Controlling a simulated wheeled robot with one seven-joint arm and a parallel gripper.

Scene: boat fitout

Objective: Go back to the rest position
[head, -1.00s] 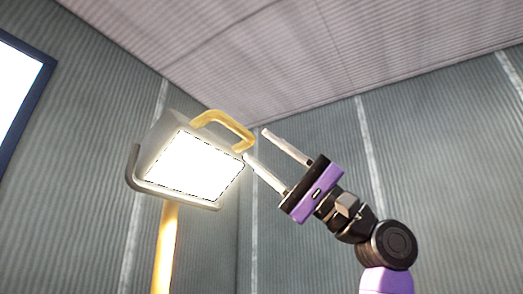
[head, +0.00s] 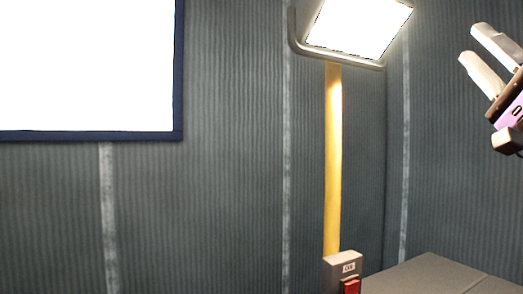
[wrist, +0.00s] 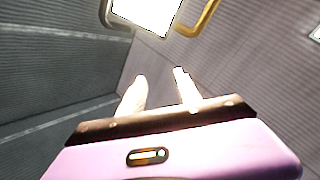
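My gripper (head: 477,55) is at the upper right edge of the head view, with two pale fingers spread apart and nothing between them. Part of it is cut off by the frame edge. In the wrist view the gripper (wrist: 160,90) also shows its two fingers apart and empty. The lit work lamp (head: 358,24) on its yellow post (head: 333,160) stands to the left of my gripper, clear of it. The lamp also shows at the top of the wrist view (wrist: 146,14), with its yellow handle (wrist: 200,20) beside it.
A box with a red switch (head: 343,270) sits at the foot of the post. A grey flat-topped surface (head: 425,275) is at the lower right. A bright panel with a dark blue frame (head: 178,70) is at the upper left. Ribbed grey walls (head: 235,180) stand behind.

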